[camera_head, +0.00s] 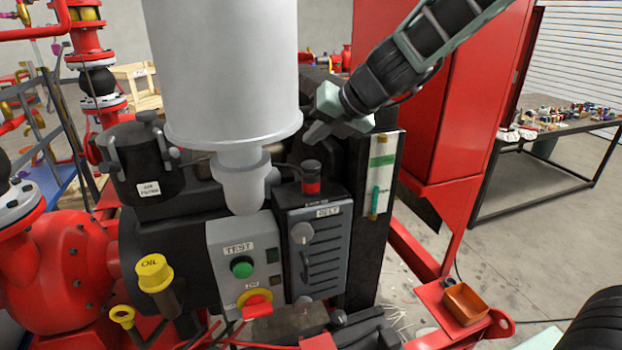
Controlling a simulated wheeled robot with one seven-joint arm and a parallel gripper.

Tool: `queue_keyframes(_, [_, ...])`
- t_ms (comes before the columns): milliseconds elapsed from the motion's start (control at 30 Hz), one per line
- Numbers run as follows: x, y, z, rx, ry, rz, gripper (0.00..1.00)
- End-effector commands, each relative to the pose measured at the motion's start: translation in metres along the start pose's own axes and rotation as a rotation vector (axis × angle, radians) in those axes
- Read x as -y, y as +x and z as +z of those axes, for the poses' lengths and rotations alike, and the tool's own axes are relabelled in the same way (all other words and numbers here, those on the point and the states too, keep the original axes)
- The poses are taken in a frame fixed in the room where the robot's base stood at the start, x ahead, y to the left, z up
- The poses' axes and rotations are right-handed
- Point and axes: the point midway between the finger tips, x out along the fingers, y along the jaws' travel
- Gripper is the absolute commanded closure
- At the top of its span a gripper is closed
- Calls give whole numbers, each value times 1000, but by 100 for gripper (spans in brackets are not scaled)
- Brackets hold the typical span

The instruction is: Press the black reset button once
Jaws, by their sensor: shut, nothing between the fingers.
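My gripper (318,132) is in the upper middle of the head view, with its fingers shut and pointing down and left. It is above and behind the belt guard box, apart from the controls. No legible label marks a reset button. A black-topped red cylinder (311,178) stands on top of the belt guard (326,265), below my gripper. The grey test panel (225,273) has a green button (241,267), a small dark square (273,255) at its right side and a red mushroom button (257,304) on yellow. I cannot tell which black part is the reset button.
A large white cylinder (222,70) hangs left of my gripper. A red cabinet (445,90) stands right. A yellow oil cap (154,272) and black air filter (145,163) are left. A gauge strip (382,175) is right of the guard.

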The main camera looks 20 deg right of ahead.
Motion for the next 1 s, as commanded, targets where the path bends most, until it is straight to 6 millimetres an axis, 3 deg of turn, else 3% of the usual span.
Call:
queue_keyframes(33, [7, 9, -7, 0, 0, 0, 100])
queue_keyframes(233, [13, 18, -13, -1, 1, 0, 100])
queue_keyframes(1000, [13, 18, -13, -1, 0, 0, 100])
